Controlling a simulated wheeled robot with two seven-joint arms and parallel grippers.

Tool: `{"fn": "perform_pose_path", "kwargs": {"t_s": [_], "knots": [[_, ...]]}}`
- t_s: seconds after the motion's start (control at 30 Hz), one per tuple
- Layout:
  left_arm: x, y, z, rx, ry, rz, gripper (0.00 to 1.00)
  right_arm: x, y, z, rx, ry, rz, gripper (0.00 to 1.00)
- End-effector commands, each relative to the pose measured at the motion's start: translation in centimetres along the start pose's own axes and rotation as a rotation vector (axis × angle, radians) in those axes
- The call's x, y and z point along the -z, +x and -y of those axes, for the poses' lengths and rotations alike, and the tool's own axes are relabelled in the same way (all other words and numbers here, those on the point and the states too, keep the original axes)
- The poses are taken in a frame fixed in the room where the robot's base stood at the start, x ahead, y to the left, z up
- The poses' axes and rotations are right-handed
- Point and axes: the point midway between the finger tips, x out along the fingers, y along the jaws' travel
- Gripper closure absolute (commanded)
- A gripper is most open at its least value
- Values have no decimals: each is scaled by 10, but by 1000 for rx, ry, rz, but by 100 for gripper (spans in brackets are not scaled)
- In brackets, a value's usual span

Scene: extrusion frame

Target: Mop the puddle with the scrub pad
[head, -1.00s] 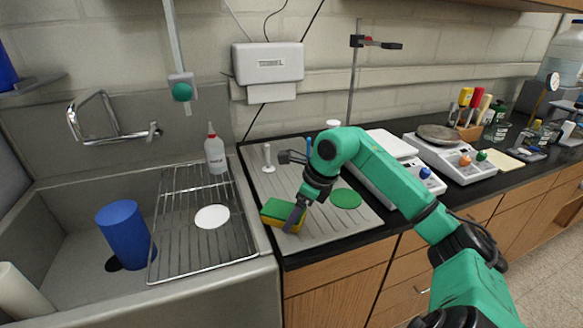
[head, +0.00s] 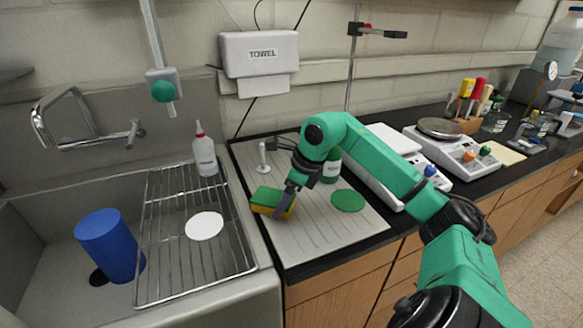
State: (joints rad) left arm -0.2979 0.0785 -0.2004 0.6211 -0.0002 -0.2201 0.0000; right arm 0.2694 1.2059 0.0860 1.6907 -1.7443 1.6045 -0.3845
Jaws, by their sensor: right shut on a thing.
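The scrub pad (head: 268,198) is a yellow sponge block with a green top, over the left part of the pale ribbed mat (head: 310,238). My right gripper (head: 286,204) is shut on the pad's right end from above. I cannot tell whether the pad touches the mat. A flat round green patch (head: 348,201) lies on the mat to the right of the pad, apart from it; it looks like the puddle. My left gripper is not in view.
A wire rack (head: 165,245) with a white disc (head: 204,226) and a squeeze bottle (head: 205,152) lies left of the mat. A blue cup (head: 108,245) is in the sink. A small white post (head: 263,158) and a green bottle (head: 331,168) stand behind the pad. Scales (head: 455,152) are at right.

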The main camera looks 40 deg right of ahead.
Motion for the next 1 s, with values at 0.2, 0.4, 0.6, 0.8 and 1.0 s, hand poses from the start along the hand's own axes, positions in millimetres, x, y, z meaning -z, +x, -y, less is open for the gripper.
{"fn": "perform_pose_path", "kwargs": {"t_s": [0.2, 0.4, 0.6, 0.8, 1.0], "knots": [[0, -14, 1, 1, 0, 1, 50, -9, -27, 0, 4, 0, 3, 72], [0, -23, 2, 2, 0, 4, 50, -14, -41, 1, 4, 0, 3, 72], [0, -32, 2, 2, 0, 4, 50, -18, -54, 1, 3, 0, 4, 72], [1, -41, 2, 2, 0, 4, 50, -22, -68, 1, 4, 0, 3, 72], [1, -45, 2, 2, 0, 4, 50, -23, -74, 0, 3, 0, 3, 72]]}}
